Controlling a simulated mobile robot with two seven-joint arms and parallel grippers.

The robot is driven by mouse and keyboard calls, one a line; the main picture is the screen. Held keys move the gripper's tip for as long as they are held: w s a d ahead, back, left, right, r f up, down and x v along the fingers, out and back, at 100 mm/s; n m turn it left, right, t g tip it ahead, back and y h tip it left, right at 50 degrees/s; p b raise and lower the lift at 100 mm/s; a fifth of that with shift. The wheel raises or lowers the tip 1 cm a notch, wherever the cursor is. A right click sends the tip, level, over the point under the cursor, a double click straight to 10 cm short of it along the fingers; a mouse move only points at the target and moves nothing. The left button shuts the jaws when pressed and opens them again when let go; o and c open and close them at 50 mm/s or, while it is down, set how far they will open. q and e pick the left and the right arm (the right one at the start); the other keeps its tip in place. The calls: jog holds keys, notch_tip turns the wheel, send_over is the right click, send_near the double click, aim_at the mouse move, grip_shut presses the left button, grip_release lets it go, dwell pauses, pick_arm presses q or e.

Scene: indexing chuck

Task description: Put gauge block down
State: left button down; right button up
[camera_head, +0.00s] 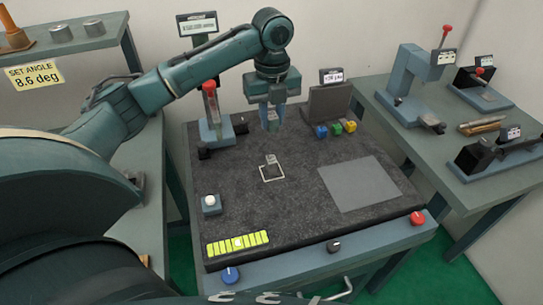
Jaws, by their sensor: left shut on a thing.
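My left gripper (271,122) hangs over the dark table mat, pointing down, and is shut on a small grey piece, which I take to be the gauge block; the fingers hide most of it. A white outlined square (272,173) lies on the mat below the gripper and a little nearer to me. A small grey item with a pale top (271,161) stands at this square; it is too small to read. My right gripper is not in view.
Behind stand a fixture with a red knob (209,88) and a dark angled plate (328,103). A grey flat pad (358,184) is clear. A yellow-green strip (238,243) and a white button (210,201) are at the front left.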

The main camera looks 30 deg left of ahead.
pick_arm(q)
jog(key=shift+a+f, duration=0.1)
jog(key=shift+f, duration=0.1)
send_over(271, 159)
notch_tip(271, 159, down, 6)
jog(key=shift+r+p, duration=0.1)
jog(key=shift+p, duration=0.2)
jog(key=shift+f+m, duration=0.3)
jog(key=shift+f, duration=1.5)
jog(key=c, duration=1.3)
grip_release()
jog(key=shift+f, duration=0.15)
jog(key=shift+o, duration=0.2)
notch_tip(271, 159, up, 11)
jog(key=shift+r+b, duration=0.1)
jog(key=shift+b, duration=0.3)
jog(key=shift+r, duration=0.55)
